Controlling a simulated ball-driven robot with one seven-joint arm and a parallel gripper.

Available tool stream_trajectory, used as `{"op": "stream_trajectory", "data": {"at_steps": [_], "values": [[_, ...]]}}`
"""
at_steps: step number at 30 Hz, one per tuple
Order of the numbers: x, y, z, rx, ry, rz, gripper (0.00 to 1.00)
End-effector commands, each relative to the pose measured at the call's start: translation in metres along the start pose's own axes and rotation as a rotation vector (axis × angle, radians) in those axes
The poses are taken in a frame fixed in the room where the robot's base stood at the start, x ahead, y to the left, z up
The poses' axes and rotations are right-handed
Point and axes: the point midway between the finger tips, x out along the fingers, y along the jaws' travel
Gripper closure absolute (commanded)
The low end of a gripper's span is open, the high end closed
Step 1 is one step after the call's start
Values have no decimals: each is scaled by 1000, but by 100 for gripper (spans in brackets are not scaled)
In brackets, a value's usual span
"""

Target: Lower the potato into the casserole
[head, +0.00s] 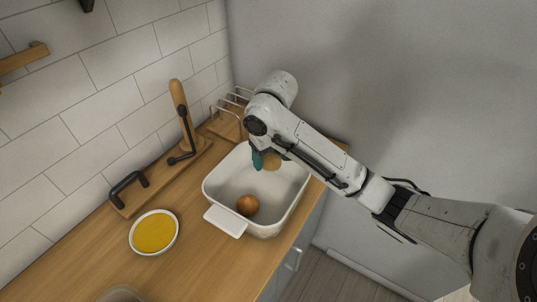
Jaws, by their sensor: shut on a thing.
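The casserole (219,178) is a deep white dish with a handle at its near left, standing on the wooden counter. My gripper (262,159) reaches in from the right over the far part of the casserole, and a teal finger shows. It is shut on the potato (272,161), a tan rounded thing partly hidden by the finger and the arm. I cannot tell how high the potato is above the casserole floor. A round orange-brown item (247,205), perhaps an onion, lies inside the casserole near its front left.
A white bowl with yellow contents (154,232) stands left of the casserole. Behind are a wooden board with a black handle (129,188), an upright wooden tool (180,103) and a wire rack (228,112).

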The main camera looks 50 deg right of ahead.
Motion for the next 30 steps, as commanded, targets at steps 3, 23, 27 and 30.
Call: {"op": "stream_trajectory", "data": {"at_steps": [3, 23, 27, 30], "values": [[7, 0, 1, 1, 0, -1, 75], [35, 0, 4, 0, -1, -1, 75], [36, 0, 5, 0, 0, -1, 75], [36, 0, 4, 0, 0, 0, 75]]}}
